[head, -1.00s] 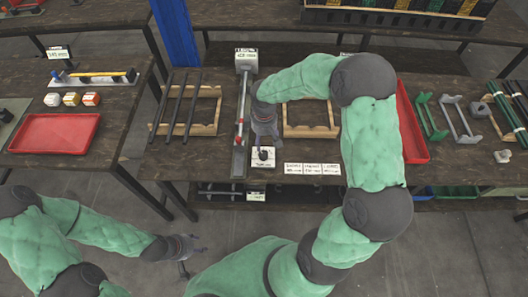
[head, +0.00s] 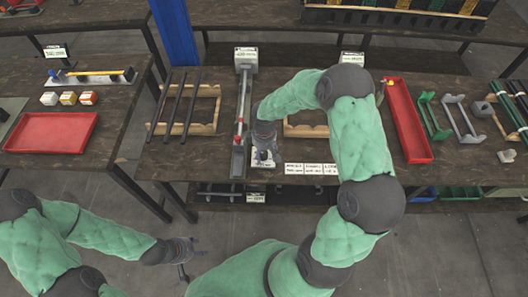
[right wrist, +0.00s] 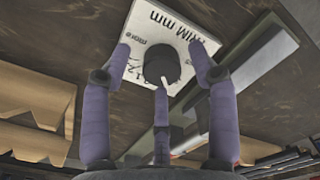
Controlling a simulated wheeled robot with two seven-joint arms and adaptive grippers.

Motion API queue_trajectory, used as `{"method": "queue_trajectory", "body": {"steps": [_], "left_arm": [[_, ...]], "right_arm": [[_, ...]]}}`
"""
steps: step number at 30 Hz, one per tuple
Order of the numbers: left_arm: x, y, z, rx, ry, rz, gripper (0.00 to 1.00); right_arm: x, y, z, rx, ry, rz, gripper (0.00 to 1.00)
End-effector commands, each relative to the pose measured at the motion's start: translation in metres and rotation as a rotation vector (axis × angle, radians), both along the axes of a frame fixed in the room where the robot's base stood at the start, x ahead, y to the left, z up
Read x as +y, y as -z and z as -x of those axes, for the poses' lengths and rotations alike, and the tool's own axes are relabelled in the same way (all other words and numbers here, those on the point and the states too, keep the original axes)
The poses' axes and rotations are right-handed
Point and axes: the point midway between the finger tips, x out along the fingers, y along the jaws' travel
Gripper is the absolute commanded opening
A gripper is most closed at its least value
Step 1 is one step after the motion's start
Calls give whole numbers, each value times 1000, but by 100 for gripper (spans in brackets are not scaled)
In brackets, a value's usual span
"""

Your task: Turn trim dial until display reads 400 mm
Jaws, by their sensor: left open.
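The trim dial (right wrist: 162,64) is a black knob with a white pointer on a white plate (right wrist: 140,28) marked "TRIM mm" in the right wrist view. My right gripper (right wrist: 160,62) is open, with its fingers spread around the dial and gaps visible at the sides. In the head view the right gripper (head: 266,152) covers most of the dial plate (head: 257,163). The display (head: 245,51) sits at the far end of the long rail; its digits are too small to read surely. My left gripper (head: 190,256) is open and empty, in front of the benches.
The metal rail (head: 240,140) runs just left of the dial. Dark rods (head: 177,105) lie on a wooden rack to its left. White label cards (head: 311,168) lie right of the dial. A red tray (head: 408,120) stands further right.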

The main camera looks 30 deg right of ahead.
Motion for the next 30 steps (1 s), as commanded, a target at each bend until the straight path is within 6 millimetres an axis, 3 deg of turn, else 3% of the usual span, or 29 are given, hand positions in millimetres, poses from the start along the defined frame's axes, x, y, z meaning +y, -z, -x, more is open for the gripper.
{"method": "queue_trajectory", "body": {"steps": [1, 5, 6, 24, 25, 27, 30], "left_arm": [[0, 0, 0, 0, 0, 0, 46], [0, 0, 0, 0, 0, 0, 46], [0, 0, 0, 0, 0, 0, 46], [0, 6, 0, 0, 0, 0, 46], [0, 6, 0, 0, 0, 0, 46], [0, 6, 0, 0, 0, 0, 46], [0, 6, 0, 0, 0, 0, 46]], "right_arm": [[0, 0, 0, 0, 0, 0, 46], [0, 0, 0, 0, 0, 0, 9], [0, 0, 0, 1, 0, 0, 5], [0, 1, 2, 6, 99, 0, 4], [0, 1, 2, 6, 98, 0, 39], [1, 1, 2, 7, 98, 0, 59], [0, 1, 2, 4, 98, 0, 60]]}}
